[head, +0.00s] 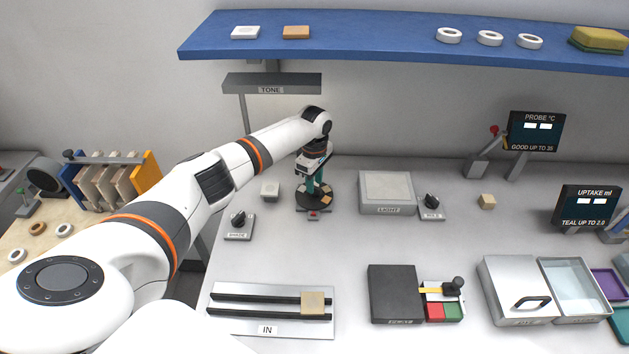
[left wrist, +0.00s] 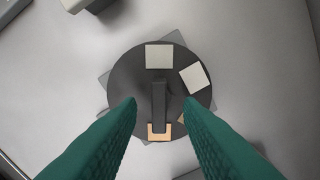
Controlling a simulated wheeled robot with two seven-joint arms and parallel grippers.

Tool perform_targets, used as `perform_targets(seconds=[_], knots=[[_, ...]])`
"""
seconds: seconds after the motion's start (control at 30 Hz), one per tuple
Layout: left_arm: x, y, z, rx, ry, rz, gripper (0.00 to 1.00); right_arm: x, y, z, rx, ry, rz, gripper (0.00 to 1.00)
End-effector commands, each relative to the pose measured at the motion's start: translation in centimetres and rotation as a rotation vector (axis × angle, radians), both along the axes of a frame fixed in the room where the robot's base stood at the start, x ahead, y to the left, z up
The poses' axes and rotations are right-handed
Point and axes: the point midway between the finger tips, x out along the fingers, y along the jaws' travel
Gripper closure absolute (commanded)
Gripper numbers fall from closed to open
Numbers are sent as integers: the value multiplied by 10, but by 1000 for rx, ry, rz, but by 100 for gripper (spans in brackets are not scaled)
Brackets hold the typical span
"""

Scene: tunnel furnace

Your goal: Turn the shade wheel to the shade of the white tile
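The shade wheel (head: 325,203) is a dark round disc on the bench, with a red mark at its front. In the left wrist view the shade wheel (left wrist: 124,82) carries pale and tan tiles and a dark bar (left wrist: 159,95) over its middle. My left gripper (head: 314,184) points down over the wheel. Its green fingers (left wrist: 160,104) are open, one on each side of the bar, with gaps. A white tile (head: 245,32) lies on the blue shelf beside an orange-tan tile (head: 296,32). My right gripper is out of view.
The TONE hood (head: 272,84) hangs behind. The bench in front is clear down to the IN rails (head: 268,311).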

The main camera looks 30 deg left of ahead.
Motion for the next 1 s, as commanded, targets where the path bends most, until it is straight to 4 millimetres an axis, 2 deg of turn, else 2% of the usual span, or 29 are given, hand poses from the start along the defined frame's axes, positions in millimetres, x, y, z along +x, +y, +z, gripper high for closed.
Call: perform_targets(seconds=[0.17,0.43,0.63,1.0], knots=[[0,0,-11,-1,0,0,67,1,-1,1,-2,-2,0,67],[0,0,-12,0,0,0,67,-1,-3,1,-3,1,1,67],[0,0,-12,0,0,0,100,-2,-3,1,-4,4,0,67],[0,0,-11,-1,0,-35,100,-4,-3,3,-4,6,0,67]])
